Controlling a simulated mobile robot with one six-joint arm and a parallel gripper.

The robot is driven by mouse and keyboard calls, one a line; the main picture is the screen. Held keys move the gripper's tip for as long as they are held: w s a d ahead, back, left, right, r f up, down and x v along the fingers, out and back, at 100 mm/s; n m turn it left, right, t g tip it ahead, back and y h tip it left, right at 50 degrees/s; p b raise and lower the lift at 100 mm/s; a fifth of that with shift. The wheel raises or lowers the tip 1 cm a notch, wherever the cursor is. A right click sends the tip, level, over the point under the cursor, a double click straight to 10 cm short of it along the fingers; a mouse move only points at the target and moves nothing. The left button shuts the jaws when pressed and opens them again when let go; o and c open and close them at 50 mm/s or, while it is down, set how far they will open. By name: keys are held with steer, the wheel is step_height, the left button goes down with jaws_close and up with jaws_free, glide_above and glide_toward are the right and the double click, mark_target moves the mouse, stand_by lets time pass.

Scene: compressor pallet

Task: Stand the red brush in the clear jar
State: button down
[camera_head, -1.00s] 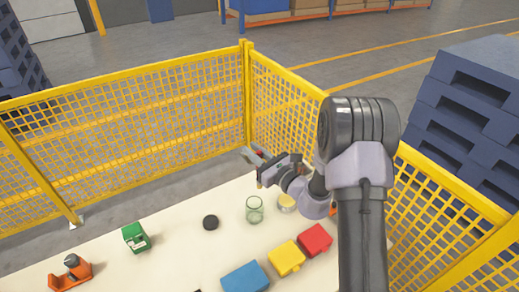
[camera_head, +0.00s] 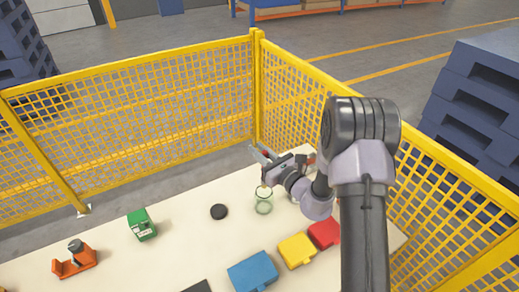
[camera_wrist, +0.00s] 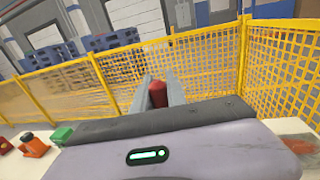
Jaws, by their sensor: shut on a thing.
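My gripper (camera_head: 263,155) is shut on the red brush (camera_wrist: 158,94), whose red part shows between the two grey fingers in the wrist view. In the head view only a small red bit of it shows at the fingers. A tan end hangs below my gripper, right at the rim of the clear jar (camera_head: 264,207). I cannot tell whether this end is inside the jar or in front of or behind it. The jar stands upright on the pale table (camera_head: 190,250), below my gripper in the picture, and looks empty in its lower part.
A black disc (camera_head: 219,211) lies left of the jar. Blue (camera_head: 252,271), yellow (camera_head: 297,250) and red (camera_head: 324,234) blocks lie nearer. A green box (camera_head: 142,225) and an orange tool (camera_head: 75,261) are at left. Yellow mesh fence (camera_head: 150,120) stands behind the table.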

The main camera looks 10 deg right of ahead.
step_height(320, 180, down, 7)
steer(key=b, duration=0.5)
steer(key=shift+f, duration=0.1)
steer(key=c, duration=1.3)
jaws_free()
steer(key=shift+o, duration=0.2)
steer(key=v, duration=1.7)
steer(key=shift+d+p, duration=0.15)
steer(key=shift+p, duration=0.2)
steer(key=shift+s, duration=0.15)
